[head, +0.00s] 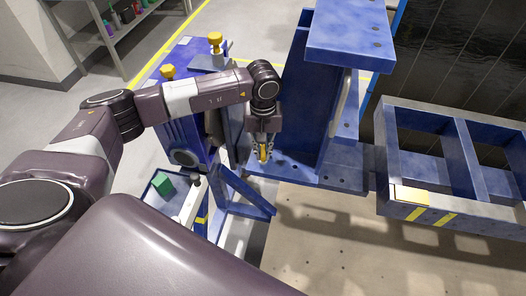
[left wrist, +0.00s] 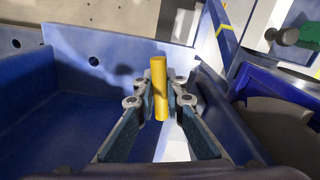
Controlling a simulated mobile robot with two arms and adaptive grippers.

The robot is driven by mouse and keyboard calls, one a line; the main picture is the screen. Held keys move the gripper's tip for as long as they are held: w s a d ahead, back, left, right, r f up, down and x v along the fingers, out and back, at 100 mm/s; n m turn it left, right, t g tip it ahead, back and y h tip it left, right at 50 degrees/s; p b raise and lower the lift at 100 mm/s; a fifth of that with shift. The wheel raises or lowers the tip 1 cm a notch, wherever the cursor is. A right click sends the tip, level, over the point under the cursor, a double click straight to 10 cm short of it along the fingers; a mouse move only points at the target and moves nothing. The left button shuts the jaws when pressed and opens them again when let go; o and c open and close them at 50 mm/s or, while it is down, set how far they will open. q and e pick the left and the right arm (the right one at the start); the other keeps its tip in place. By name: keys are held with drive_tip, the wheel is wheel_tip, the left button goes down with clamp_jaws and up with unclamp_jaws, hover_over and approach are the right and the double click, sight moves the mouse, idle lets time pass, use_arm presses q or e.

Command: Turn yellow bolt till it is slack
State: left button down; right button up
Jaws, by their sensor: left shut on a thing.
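The yellow bolt (left wrist: 158,88) stands between the fingers of my left gripper (left wrist: 160,104) in the left wrist view, with a finger pad against each side. In the head view the yellow bolt (head: 263,152) shows as a small yellow piece at the fingertips of my left gripper (head: 262,148), which points down beside the blue jig frame (head: 300,100). The left gripper is shut on the bolt. The bolt's lower end is hidden in the wrist view. My right gripper is not in view.
A tall blue bracket (head: 345,40) stands right of the gripper. Yellow knobs (head: 215,40) top the blue unit behind my arm. A tray with a green block (head: 163,184) sits at the lower left. A blue frame (head: 450,170) lies at the right.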

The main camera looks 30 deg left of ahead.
use_arm(q)
drive_tip(key=shift+w+f+n+b, duration=0.1)
drive_tip(key=shift+f+n+b, duration=0.05)
drive_tip(key=shift+n+b, duration=0.5)
drive_tip(key=n+b, duration=0.4)
drive_tip(key=shift+b, duration=0.3)
drive_tip(key=n+b, duration=0.4)
drive_tip(key=n, duration=0.1)
drive_tip(key=shift+n, duration=0.35)
drive_tip(key=n+b, duration=0.3)
drive_tip(key=n, duration=0.3)
drive_tip(key=n+b, duration=0.1)
drive_tip(key=n, duration=0.1)
drive_tip(key=n+b, duration=0.1)
drive_tip(key=shift+r, duration=0.25)
drive_tip(key=shift+n, duration=0.5)
drive_tip(key=c, duration=1.7)
unclamp_jaws()
